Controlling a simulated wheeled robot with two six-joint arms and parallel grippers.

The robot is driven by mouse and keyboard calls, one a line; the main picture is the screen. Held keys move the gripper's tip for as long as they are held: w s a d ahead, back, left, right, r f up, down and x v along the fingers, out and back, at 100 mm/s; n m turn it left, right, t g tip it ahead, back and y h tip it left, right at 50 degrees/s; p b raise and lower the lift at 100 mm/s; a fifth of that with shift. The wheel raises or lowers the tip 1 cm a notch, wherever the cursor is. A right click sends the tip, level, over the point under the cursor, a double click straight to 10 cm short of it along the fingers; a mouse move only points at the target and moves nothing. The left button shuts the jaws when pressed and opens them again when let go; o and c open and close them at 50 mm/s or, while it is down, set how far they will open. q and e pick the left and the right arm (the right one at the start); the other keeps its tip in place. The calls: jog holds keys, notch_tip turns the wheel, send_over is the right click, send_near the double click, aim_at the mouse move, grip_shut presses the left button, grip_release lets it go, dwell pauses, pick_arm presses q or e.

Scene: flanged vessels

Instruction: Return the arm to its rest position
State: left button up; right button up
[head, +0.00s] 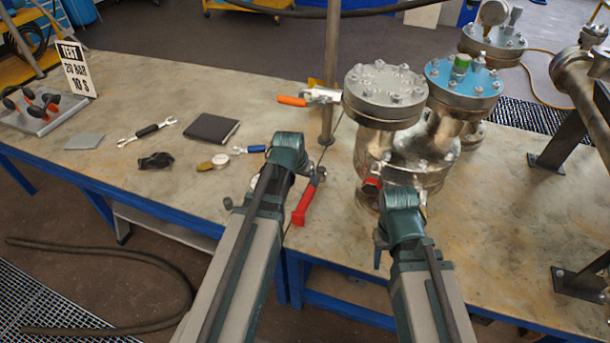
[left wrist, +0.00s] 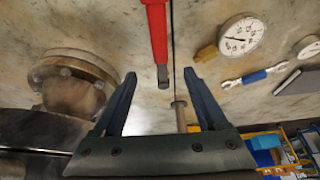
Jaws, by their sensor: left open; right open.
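My left gripper (head: 290,152) is over the table's front half, beside a red-handled valve lever (head: 305,205). In the left wrist view, my left gripper (left wrist: 160,78) has its two fingers spread with nothing held. The red lever (left wrist: 157,30) shows ahead of the fingers, its metal end near the gap; I cannot tell whether they touch. My right gripper (head: 400,195) is in front of the flanged vessels, close to the lower body of the near one; its fingers are mostly hidden in the head view. Which arm is meant does not show.
The near vessel (head: 380,95) and a blue-topped vessel (head: 465,85) stand close together. A post (head: 331,80) and an orange-handled valve (head: 305,98) are behind my left gripper. A gauge (head: 213,163), wrench (head: 148,130) and dark notebook (head: 211,128) lie left.

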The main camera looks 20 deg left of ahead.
pick_arm(q)
jog(key=shift+s+r, duration=0.1)
jog(key=shift+r, duration=0.15)
jog(key=s+d+r+m+g+y+p, duration=0.1)
jog(key=s+d+r+p, duration=0.3)
jog(key=s+d, duration=0.4)
jog(key=s+d+r+m+g+p, duration=0.2)
jog(key=s+d+r+g+p, duration=0.2)
jog(key=s+d+p, duration=0.3)
jog(key=s+d+r, duration=0.1)
jog(key=s, duration=0.2)
jog(key=shift+r+y, duration=0.25)
jog(key=shift+y, duration=0.15)
jog(key=shift+d, duration=0.1)
